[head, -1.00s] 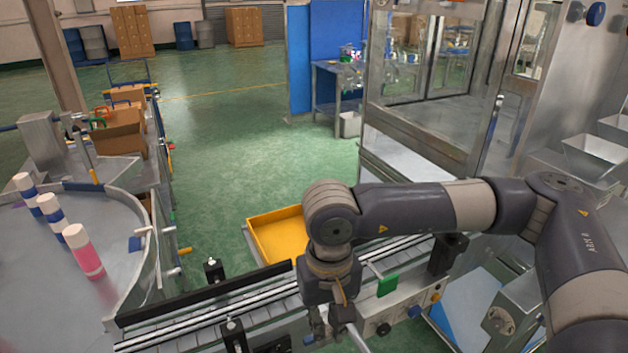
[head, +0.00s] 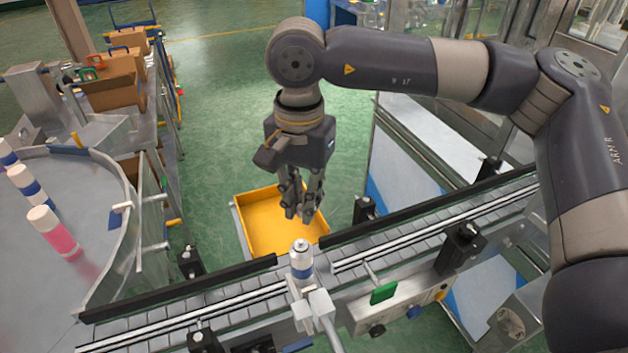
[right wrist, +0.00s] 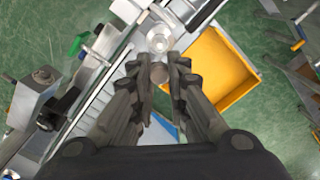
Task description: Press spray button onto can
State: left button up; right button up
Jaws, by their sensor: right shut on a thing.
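A can (head: 301,265) with a white body, blue band and silver top stands upright at the conveyor, beside a pale clamp fixture (head: 315,308). In the right wrist view its round top (right wrist: 158,39) shows just beyond the fingertips. My right gripper (head: 303,212) points down, above and slightly behind the can, apart from it. It is shut on a small roundish grey piece (right wrist: 158,73), which seems to be the spray button; the fingers mostly hide it. No button shows on the can. My left gripper is not in view.
The conveyor (head: 405,240) with black rails runs across the front. A yellow tray (head: 262,225) lies behind it, below my right gripper. A round metal table (head: 105,240) at left holds several capped bottles.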

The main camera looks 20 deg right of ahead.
aim_at(301, 244)
jog(key=shift+s+a+f, duration=0.1)
jog(key=shift+s+a, duration=0.05)
jog(key=shift+s+a+f+b, duration=0.25)
jog(key=shift+f+b, duration=0.1)
jog(key=shift+f, duration=0.2)
jog(key=shift+s+a+f+b, duration=0.2)
jog(key=shift+f+b, duration=0.1)
jog(key=shift+f, duration=0.2)
notch_tip(301, 244, down, 3)
jog(key=shift+w+d+f+b, duration=0.15)
jog(key=shift+b, duration=1.05)
jog(key=shift+f, duration=0.1)
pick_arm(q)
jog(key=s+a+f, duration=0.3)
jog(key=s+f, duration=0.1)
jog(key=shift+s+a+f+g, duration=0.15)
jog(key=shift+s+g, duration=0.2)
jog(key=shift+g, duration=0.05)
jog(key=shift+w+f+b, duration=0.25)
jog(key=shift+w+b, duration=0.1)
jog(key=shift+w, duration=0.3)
